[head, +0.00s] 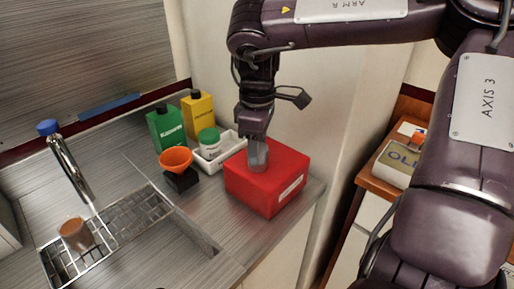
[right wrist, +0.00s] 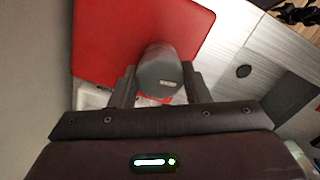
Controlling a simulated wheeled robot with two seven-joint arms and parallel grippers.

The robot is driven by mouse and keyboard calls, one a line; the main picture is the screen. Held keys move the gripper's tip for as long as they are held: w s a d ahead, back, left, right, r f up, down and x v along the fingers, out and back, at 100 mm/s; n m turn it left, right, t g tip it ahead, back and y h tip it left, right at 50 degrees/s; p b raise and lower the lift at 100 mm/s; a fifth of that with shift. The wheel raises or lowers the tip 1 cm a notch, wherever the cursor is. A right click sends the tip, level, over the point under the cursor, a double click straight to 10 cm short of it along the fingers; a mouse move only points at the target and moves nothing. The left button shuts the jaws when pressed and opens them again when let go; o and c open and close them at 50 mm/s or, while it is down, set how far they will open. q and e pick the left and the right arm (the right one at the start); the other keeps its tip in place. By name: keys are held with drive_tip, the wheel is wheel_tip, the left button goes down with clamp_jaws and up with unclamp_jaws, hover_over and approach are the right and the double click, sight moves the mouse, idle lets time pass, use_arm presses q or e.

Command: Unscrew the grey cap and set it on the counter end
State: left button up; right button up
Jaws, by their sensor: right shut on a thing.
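The grey cap (head: 257,157) sits at the top of a red box-shaped container (head: 268,185) near the counter end. In the right wrist view the grey cap (right wrist: 161,70) lies between the two fingers, with the red container (right wrist: 105,38) beneath. My right gripper (head: 255,140) points down from above and is shut on the cap. The cap's lower edge appears at the container's top; I cannot tell whether it is seated or loose. My left gripper is not in view.
On the grey counter (head: 225,240) stand a green bottle (head: 166,131), a yellow bottle (head: 198,116), a white tray (head: 232,145) with a green-lidded jar (head: 209,142), and an orange funnel (head: 176,159). A sink rack (head: 130,215) holds a brown cup (head: 76,233). A narrow counter strip right of the container is bare.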

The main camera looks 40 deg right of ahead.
idle(0.3)
drive_tip(key=shift+r+p, duration=1.9)
drive_tip(key=shift+r, duration=0.65)
